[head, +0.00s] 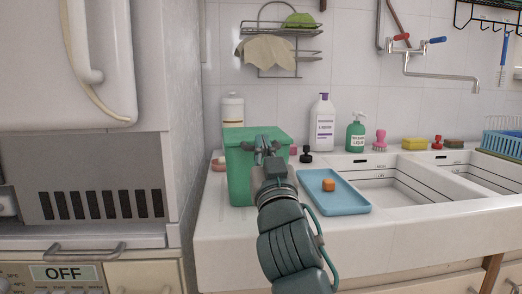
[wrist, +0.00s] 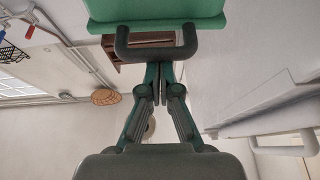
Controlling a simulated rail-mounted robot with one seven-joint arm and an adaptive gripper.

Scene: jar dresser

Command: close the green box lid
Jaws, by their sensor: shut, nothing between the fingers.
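The green box (head: 240,180) stands upright on the white counter at the left of the sink. Its green lid (head: 236,135) shows at the top; I cannot tell whether it lies fully flat. My gripper (head: 268,146) is shut and empty, in front of the box's upper front, hiding part of it and of the lid. In the wrist view, green (wrist: 155,10) fills the top edge, with a dark U-shaped bar (wrist: 122,45) against it. My shut fingers (wrist: 160,82) point toward that bar. I cannot tell whether they touch.
Bottles (head: 322,123) and a green soap dispenser (head: 356,135) stand behind. A wire rack (head: 278,36) hangs above. A tall white cabinet (head: 185,100) stands close on the left. The sink (head: 385,184) opens on the right.

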